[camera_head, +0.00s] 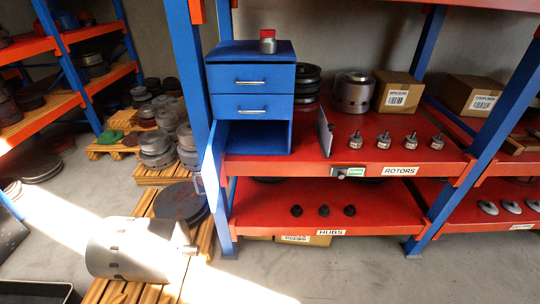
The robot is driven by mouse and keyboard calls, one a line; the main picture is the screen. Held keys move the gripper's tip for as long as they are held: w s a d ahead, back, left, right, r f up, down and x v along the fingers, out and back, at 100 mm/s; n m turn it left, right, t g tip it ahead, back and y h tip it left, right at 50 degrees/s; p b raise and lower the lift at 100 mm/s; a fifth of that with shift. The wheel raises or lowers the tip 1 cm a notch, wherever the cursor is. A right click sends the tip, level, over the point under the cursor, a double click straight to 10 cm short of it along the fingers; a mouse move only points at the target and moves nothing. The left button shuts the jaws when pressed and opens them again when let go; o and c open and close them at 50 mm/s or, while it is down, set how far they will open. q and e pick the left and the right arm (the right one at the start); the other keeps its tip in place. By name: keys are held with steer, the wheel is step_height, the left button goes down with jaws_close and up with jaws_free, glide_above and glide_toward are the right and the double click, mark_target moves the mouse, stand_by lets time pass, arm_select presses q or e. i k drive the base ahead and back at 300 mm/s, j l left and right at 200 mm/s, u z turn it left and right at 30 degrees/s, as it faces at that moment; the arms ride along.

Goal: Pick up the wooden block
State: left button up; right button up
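I cannot clearly make out a wooden block in the head view. A small brown piece (516,145) lies on the shelf at the far right, partly hidden by the blue post, and I cannot tell if it is the block. A blue cabinet (251,54) stands on the red shelf. Its two upper drawers look shut. Its lower door (213,158) stands open, and no object is discernible in the compartment behind it. Neither of my grippers is in view.
A red shelf (270,168) holds several small rotors (410,139), a large metal rotor (353,92) and cardboard boxes (397,92). Several dark hubs (323,210) sit below. A big metal cylinder (136,249) lies on pallets at the lower left. Grey floor (350,275) is free in front.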

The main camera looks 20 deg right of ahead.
mark_target(510, 146)
steer(key=j+z, duration=0.35)
steer(key=j, duration=0.15)
steer(key=j+z, duration=0.35)
steer(key=j, duration=0.2)
steer(key=j+z, duration=0.35)
steer(key=j, duration=0.15)
steer(key=k+j, duration=0.1)
steer(key=j, duration=0.25)
steer(key=k+j, duration=0.1)
steer(key=j, duration=0.2)
steer(key=z, duration=1.45)
steer(key=i+l+z, duration=0.3)
steer(key=i, duration=0.35)
steer(key=i+z, duration=0.35)
steer(key=i, duration=0.3)
steer(key=i+u, duration=0.15)
steer(key=i, duration=0.65)
steer(key=i+l+u, duration=0.15)
steer(key=i, duration=0.65)
